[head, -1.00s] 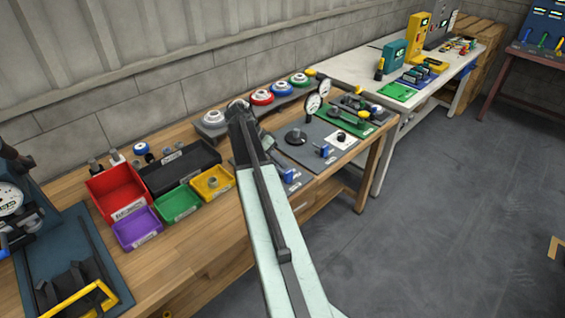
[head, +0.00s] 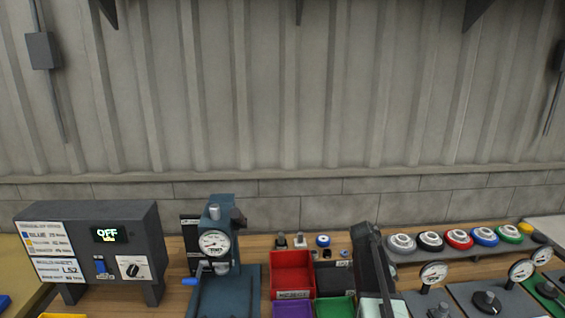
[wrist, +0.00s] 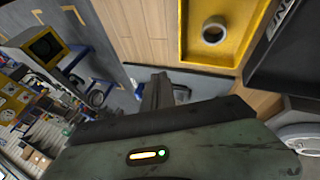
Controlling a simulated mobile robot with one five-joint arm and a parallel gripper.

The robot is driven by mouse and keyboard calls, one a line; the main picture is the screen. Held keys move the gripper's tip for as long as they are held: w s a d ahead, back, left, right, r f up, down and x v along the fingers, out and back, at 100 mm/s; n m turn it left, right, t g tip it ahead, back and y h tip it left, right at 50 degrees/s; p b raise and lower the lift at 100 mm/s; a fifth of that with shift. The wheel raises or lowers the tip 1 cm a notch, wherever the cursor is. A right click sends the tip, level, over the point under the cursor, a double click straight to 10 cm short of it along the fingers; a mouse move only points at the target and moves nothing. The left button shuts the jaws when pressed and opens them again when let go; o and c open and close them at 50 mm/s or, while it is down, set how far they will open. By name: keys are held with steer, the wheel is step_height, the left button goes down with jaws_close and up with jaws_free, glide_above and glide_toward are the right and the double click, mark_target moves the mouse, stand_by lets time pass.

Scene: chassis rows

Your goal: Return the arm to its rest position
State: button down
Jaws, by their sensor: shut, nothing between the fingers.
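My arm (head: 372,265) rises from the bottom edge of the head view, right of centre, in front of the workbench. Its dark upper part and a bit of its pale green link show; the fingertips cannot be made out there. In the wrist view my gripper (wrist: 158,88) has its dark fingers together, with nothing held. A yellow bin (wrist: 190,50) with a grey ring (wrist: 214,31) in it lies beyond the fingers, up and to the right.
The bench carries a control box (head: 90,250) reading OFF, a blue press with a gauge (head: 215,245), a red bin (head: 292,272), a green bin (head: 335,307) and a row of coloured round parts (head: 460,239). Dial gauges (head: 433,274) stand right of my arm. A ribbed wall is behind.

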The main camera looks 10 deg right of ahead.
steer(key=s+a+f+n+t+y, duration=0.2)
steer(key=a+n, duration=0.6)
steer(key=a, duration=0.5)
steer(key=s+a+f+n+t+y, duration=0.1)
steer(key=s+a+n+t+y, duration=0.1)
steer(key=a+n, duration=0.6)
steer(key=a+y, duration=0.1)
steer(key=a, duration=0.5)
steer(key=shift+a+f+n, duration=0.15)
steer(key=shift+f+n, duration=0.2)
steer(key=shift+n, duration=0.05)
